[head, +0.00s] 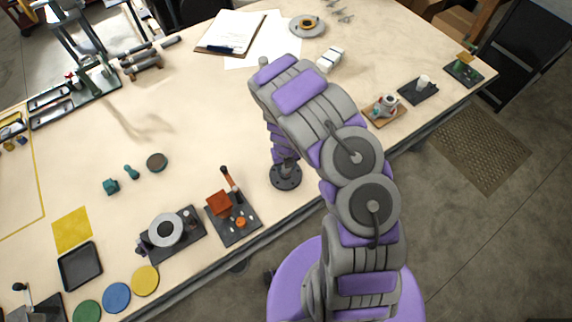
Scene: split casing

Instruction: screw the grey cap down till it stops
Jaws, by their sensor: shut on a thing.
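My gripper (281,155) points down at the near middle of the table, below the bent purple and grey arm. It is shut on the grey cap (286,168), a small grey round part that stands upright on a dark round flange (287,184) with holes around its rim. The flange rests flat on the table. My forearm and the fingers hide most of the cap, and its thread and any gap beneath it cannot be made out.
A black plate with an orange block (219,204) stands left of the flange, near the front edge. A dark fixture with a grey ring (165,229) is farther left. A wooden tray (385,119) lies to the right.

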